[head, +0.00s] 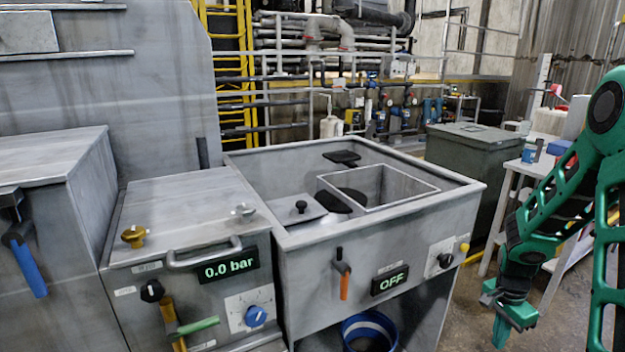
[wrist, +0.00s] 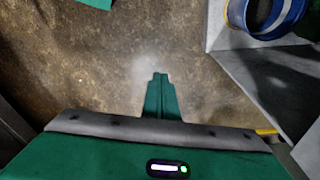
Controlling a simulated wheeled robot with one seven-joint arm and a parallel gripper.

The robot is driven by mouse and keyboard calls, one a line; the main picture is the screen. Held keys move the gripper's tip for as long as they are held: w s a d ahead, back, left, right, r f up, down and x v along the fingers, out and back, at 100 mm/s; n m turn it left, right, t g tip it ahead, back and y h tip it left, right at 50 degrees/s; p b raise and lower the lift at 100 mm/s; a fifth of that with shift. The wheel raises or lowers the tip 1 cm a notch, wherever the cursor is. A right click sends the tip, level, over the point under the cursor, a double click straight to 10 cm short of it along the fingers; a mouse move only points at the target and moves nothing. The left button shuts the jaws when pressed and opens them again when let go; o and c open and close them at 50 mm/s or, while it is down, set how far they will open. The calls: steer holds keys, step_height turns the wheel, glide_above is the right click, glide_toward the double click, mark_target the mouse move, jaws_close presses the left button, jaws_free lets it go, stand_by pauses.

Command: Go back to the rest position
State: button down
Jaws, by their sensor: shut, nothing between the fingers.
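My gripper (head: 502,335) hangs at the lower right in the head view, pointing down, to the right of the metal station. It is shut and empty. In the wrist view its green fingers (wrist: 160,98) are together above the bare floor, touching nothing. My green arm fills the right edge of the head view.
A steel station with an open basin (head: 410,186) reads OFF (head: 390,282); to its left, a unit reads 0.0 bar (head: 228,266). A blue-rimmed bucket (head: 369,335) stands below the basin. A dark green cabinet (head: 466,160) and a white side table (head: 520,172) stand behind. Floor under my gripper is clear.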

steer(key=s+a+r+n, duration=0.1)
steer(key=s+r+n, duration=0.3)
steer(key=s+r, duration=0.9)
steer(key=s+a+r+n, duration=0.2)
steer(key=s+a+r, duration=0.1)
steer(key=s, duration=0.3)
steer(key=s+a+r+n+y, duration=0.1)
steer(key=s+a+r+n, duration=0.2)
steer(key=s+r, duration=0.3)
steer(key=shift+s+a+r+y, duration=0.15)
steer(key=shift+s+a+y, duration=0.15)
steer(key=shift+s, duration=0.35)
